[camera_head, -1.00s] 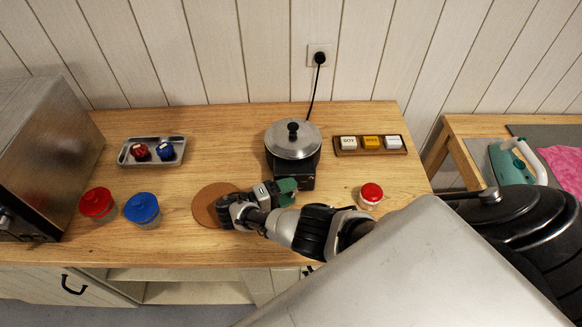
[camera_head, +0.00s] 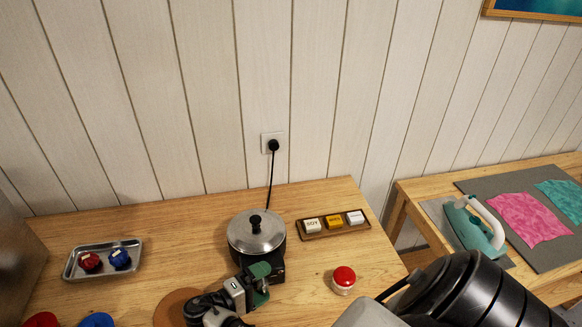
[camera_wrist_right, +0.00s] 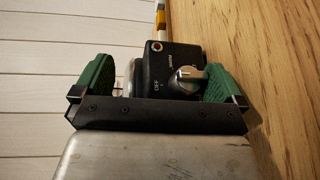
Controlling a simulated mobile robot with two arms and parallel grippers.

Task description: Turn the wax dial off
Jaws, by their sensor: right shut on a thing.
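The wax warmer (camera_head: 256,234) stands on the wooden table with its metal lid on and a black control box in front. In the right wrist view, the wax dial (camera_wrist_right: 187,79) is a silver knob on the black box face (camera_wrist_right: 158,68), with OFF printed left of it and an orange-red lamp above. The dial's bar points right, away from OFF. My right gripper (camera_head: 258,283) is at the front of the box, its green fingers on either side of the dial. It is shut on the dial; the exact contact is hard to see. My left gripper is out of view.
A block tray (camera_head: 361,227) and a red button (camera_head: 343,280) are right of the warmer. A metal tray (camera_head: 73,271) holds red and blue items at left. A cork mat (camera_head: 170,306) lies by my right gripper. A cord runs to the wall socket (camera_head: 273,143). An iron (camera_head: 473,226) stands farther right.

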